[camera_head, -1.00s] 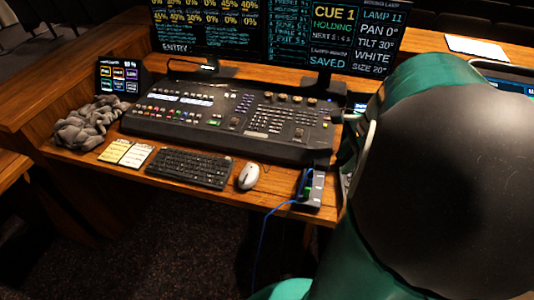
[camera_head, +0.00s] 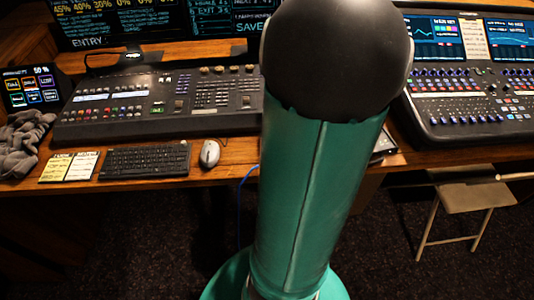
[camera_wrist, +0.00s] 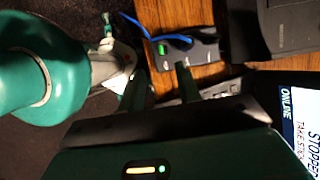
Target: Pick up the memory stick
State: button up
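A small grey and black device (camera_wrist: 203,48) with a blue cable sits at the desk edge in the wrist view. A small bright green part (camera_wrist: 161,48) shows on its left end. I cannot tell whether this green part is the memory stick. My gripper (camera_wrist: 161,78) has two dark green fingers standing apart, with nothing seen between them. The fingertips point towards the device and appear short of it. In the head view my arm hides the device and my gripper.
A keyboard (camera_head: 145,160), mouse (camera_head: 209,153) and lighting console (camera_head: 160,105) are on the desk. A second console (camera_head: 480,110) stands right, with a folding chair (camera_head: 465,198) before it. A screen (camera_wrist: 300,125) reading "ONLINE" is close to the gripper in the wrist view.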

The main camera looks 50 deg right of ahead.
jog(key=x, duration=0.5)
jog(key=shift+f, duration=0.45)
jog(key=x, duration=0.5)
jog(key=shift+w+r, duration=0.1)
jog(key=shift+w, duration=0.05)
grip_shut()
